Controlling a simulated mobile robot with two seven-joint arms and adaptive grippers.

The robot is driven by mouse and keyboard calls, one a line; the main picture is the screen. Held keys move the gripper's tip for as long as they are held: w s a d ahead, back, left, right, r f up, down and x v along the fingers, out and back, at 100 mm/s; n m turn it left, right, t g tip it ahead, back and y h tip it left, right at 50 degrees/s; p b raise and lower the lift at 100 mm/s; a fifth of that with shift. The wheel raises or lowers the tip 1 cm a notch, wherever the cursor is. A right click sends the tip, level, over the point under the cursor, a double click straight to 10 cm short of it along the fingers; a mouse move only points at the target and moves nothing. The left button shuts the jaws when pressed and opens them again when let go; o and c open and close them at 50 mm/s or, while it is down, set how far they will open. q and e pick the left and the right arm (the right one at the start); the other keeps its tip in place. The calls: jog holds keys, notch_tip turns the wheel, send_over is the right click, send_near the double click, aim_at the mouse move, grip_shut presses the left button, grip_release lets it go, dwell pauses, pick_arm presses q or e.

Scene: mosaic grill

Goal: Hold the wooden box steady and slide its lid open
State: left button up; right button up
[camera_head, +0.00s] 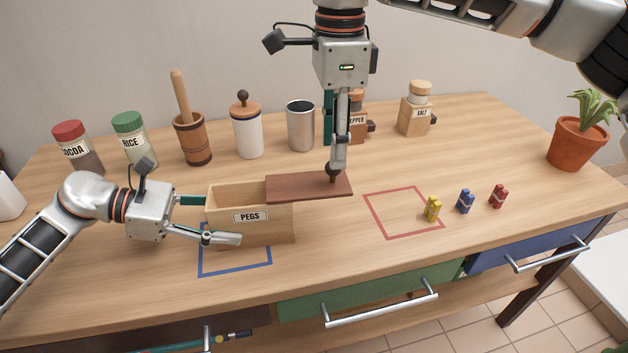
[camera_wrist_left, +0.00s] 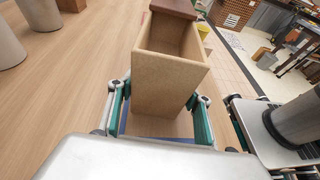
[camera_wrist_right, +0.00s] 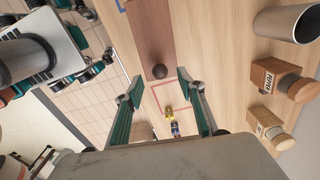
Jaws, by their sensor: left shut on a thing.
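The light wooden box (camera_head: 270,228) labelled PEGS stands at the edge of the blue outline (camera_head: 235,271). Its dark brown lid (camera_head: 300,188) is slid to the right and sticks out well past the box's right end, leaving the left part of the box open. My left gripper (camera_head: 218,218) is shut on the box's left end, one finger on each long side; it also shows in the left wrist view (camera_wrist_left: 160,112). My right gripper (camera_head: 337,172) points down at the lid's round knob (camera_wrist_right: 158,71). In the right wrist view its fingers are spread, with the knob beyond their tips.
A red outline (camera_head: 378,212) lies right of the lid, with yellow (camera_head: 433,209), blue (camera_head: 465,201) and red (camera_head: 498,196) pegs nearby. Jars, a mortar (camera_head: 192,143), a metal cup (camera_head: 300,128) and grinders line the back. A potted plant (camera_head: 577,142) stands far right.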

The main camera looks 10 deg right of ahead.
jog(key=shift+r, duration=0.7)
pick_arm(q)
jog(key=o, duration=1.4)
